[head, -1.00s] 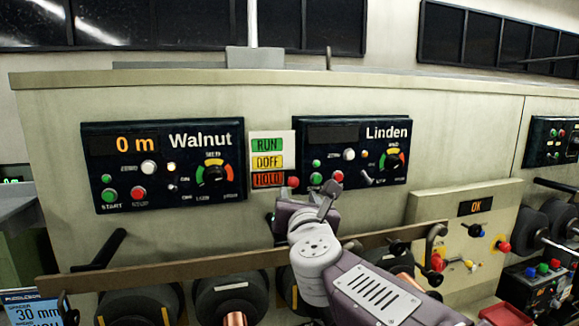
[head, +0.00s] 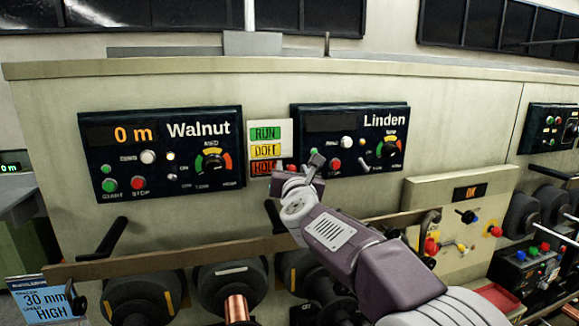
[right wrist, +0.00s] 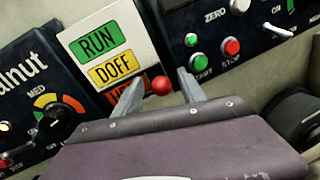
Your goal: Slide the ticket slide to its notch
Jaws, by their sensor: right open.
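The ticket plate (head: 265,149) hangs between the Walnut and Linden panels, with green RUN, yellow DOFF and orange HOLD labels from top to bottom. In the right wrist view the slide's red ball knob (right wrist: 161,86) is at the plate's right edge, beside the HOLD label (right wrist: 122,92). My right gripper (head: 297,169) is in front of it; in the right wrist view its open fingers (right wrist: 160,83) stand on either side of the knob. Whether they touch it I cannot tell. The left finger partly covers HOLD. My left gripper is not in view.
The Walnut panel (head: 160,190) is left of the plate and the Linden panel (head: 350,120) right of it. Linden's green START (right wrist: 194,62) and red STOP buttons lie close to my right finger. A long bar (head: 170,262) and several dark spools run below.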

